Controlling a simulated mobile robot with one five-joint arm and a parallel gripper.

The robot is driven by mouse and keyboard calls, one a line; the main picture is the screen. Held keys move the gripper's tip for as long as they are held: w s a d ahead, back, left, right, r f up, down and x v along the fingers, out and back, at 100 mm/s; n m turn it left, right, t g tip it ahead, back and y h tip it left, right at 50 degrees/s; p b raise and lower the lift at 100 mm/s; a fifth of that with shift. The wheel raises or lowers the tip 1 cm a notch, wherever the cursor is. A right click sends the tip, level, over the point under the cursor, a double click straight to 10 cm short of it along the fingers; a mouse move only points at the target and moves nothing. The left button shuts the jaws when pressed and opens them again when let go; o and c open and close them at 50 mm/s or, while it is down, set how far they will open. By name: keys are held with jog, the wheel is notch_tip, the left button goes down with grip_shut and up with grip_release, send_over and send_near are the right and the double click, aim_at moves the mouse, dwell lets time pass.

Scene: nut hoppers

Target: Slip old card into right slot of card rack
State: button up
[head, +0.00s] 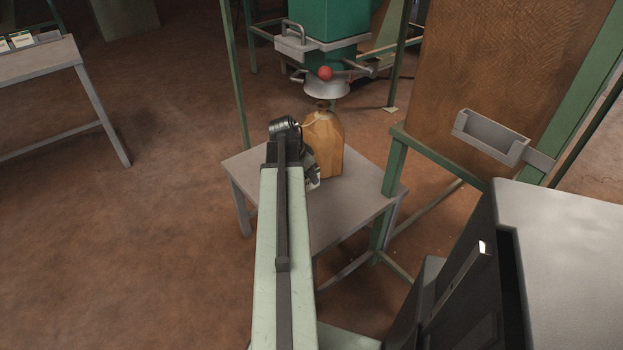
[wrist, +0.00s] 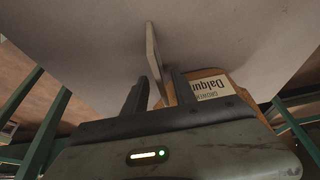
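My gripper (wrist: 160,78) is at the left side of a tan sack (head: 328,145) on a small grey table (head: 260,165). A thin pale piece (wrist: 154,55), seen edge-on in the wrist view, stands between its two dark fingers and reaches past their tips. It may be the old card, but its face is hidden. Gaps show between it and the fingers, so the gripper looks open around it. A printed label (wrist: 212,87) shows on the sack behind the right finger. Small cards (head: 20,40) stand at the far left; I cannot tell if their holder is the card rack.
A green hopper (head: 333,18) with a pale spout and red knob hangs above the sack. An empty grey tray (head: 490,138) is fixed to the green frame on the right. The left bench (head: 40,66) is apart, with open floor between.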

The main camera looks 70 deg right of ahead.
dwell(0.3)
grip_shut()
